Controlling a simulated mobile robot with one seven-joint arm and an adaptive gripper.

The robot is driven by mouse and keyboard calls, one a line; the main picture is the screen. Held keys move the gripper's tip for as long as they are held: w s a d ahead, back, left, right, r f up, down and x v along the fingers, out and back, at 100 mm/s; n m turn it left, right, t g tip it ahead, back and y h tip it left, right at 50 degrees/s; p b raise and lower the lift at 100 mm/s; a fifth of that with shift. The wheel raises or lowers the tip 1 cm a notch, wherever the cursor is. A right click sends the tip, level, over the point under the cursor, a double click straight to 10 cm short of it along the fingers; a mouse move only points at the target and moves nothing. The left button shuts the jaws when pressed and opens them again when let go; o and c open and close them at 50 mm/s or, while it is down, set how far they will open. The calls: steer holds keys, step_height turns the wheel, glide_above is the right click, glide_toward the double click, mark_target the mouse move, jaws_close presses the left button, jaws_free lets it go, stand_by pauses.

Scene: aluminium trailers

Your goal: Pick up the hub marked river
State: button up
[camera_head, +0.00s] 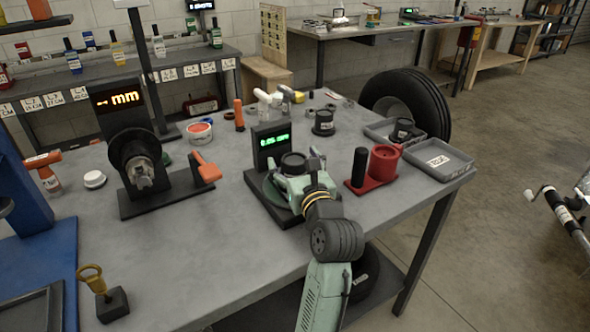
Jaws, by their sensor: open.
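Several black hub-like parts stand on the grey workbench (215,247). One black hub (293,161) is at the scale with the green readout (271,141). A black hub with a white label (323,122) stands behind it, and another dark one (403,128) sits in the rear grey tray (377,131). The label writing is too small to read, so I cannot tell which is marked river. My mint-green gripper (296,180) is open, low over the scale, right by the hub there. I cannot tell whether it touches the hub.
A red holder with a black post (372,185) stands right of my gripper. A labelled grey tray (437,161) lies at the bench's right edge. A black gauge stand with an orange display (139,165) is at left. The front middle of the bench is clear.

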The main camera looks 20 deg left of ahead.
steer(key=shift+s, duration=0.1)
jaws_close()
stand_by(1.0)
steer(key=shift+r, duration=0.15)
